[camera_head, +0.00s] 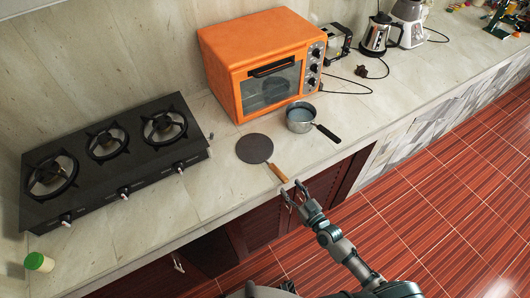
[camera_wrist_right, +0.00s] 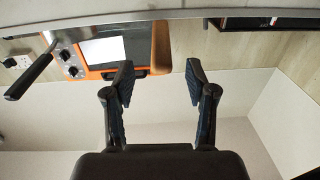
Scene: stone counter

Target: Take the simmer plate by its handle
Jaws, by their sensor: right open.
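The simmer plate (camera_head: 254,148) is a flat dark grey disc lying on the stone counter. Its wooden handle (camera_head: 279,173) points toward the counter's front edge, to the lower right. My right gripper (camera_head: 293,193) is open and empty, by the front edge just short of the handle's end, and not touching it as far as I can tell. My left gripper is not in view.
A saucepan (camera_head: 300,119) with a black handle (camera_head: 327,132) stands right of the plate. An orange oven (camera_head: 229,68) is behind. A black gas hob (camera_head: 85,184) is at left, a green-lidded jar (camera_head: 39,262) at the front left. Kettle (camera_head: 376,37) and toaster (camera_head: 338,42) stand farther right.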

